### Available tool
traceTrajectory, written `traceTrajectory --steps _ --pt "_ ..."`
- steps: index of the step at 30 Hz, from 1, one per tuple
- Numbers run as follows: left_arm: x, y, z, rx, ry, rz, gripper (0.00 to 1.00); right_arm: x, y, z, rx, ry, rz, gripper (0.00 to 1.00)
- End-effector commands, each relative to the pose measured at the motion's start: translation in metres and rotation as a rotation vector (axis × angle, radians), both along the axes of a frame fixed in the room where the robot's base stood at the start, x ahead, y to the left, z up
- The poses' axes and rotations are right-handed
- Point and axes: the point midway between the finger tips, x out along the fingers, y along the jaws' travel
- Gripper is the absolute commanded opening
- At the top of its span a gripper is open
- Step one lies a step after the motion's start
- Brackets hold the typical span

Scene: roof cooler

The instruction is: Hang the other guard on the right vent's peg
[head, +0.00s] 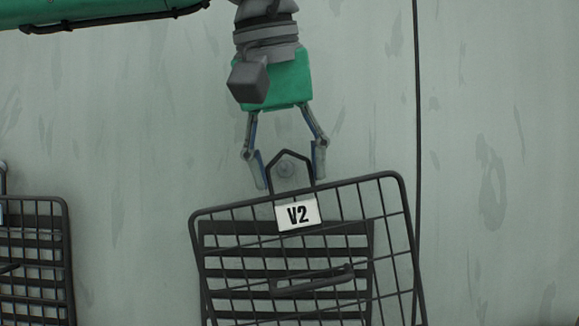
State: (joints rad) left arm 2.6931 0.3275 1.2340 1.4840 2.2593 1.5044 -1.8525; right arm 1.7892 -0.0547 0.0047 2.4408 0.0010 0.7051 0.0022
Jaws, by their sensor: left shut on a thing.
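The dark wire guard (410,240) with a white V2 label (298,215) hangs tilted in front of the right vent (230,252), its right side higher. My left gripper (289,170) comes down from above and is shut on the guard's top loop (289,153), one finger at each side. The grey peg plate (287,178) with its round peg (286,167) shows inside the loop's outline. I cannot tell whether the loop is over the peg or just in front of it. My right gripper is not in view.
Another wire guard (67,255) hangs at the left edge, partly cut off, over another vent. A dark cable (417,110) runs down the pale wall (510,120) close to the held guard's right corner. The wall farther right is bare.

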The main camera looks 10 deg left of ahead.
Motion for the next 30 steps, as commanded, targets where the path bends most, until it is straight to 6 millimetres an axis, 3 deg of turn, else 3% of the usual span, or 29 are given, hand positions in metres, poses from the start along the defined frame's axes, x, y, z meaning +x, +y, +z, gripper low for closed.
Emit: traceTrajectory --steps 13,30 --pt "0.021 0.004 -0.005 -0.002 -0.002 0.0 0.0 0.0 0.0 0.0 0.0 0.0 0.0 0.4" --pt "0.024 0.005 -0.009 -0.001 -0.003 0.0 0.0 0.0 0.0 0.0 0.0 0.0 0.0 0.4"
